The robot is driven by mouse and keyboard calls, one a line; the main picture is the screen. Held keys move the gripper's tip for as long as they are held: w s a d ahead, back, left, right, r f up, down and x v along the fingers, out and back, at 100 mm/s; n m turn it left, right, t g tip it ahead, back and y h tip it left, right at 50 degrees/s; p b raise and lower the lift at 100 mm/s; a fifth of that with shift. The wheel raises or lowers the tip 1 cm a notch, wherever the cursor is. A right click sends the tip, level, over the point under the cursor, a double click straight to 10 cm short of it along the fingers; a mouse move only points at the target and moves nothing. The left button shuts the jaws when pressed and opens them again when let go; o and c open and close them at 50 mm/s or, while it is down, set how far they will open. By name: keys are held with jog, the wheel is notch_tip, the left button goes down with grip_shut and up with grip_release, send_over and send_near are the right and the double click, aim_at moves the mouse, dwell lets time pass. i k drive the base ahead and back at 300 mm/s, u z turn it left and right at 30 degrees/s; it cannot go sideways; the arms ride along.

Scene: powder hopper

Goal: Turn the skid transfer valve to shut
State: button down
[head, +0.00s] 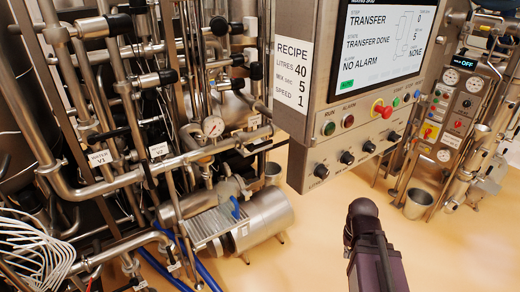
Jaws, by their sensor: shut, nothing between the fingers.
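The steel pipe skid fills the left of the head view. Its valves include a black lever handle (108,133) on a pipe, above a white tag (100,157) with small text. A second white tag (158,150) hangs to its right, seemingly reading V2. A blue handle (235,208) sits by the pump (258,222) low on the skid. I cannot tell which of these is the transfer valve, or whether it is open or shut. My dark arm link rises from the bottom right of centre, apart from the skid. My gripper is not in view.
A steel cup (418,203) stands by another machine at right. Pale floor (300,265) is clear between.

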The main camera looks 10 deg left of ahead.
aim_at(251, 148)
jog(key=z, duration=0.05)
jog(key=k, duration=1.15)
jog(key=u, duration=0.5)
jog(key=i, duration=1.45)
jog(key=u, duration=0.05)
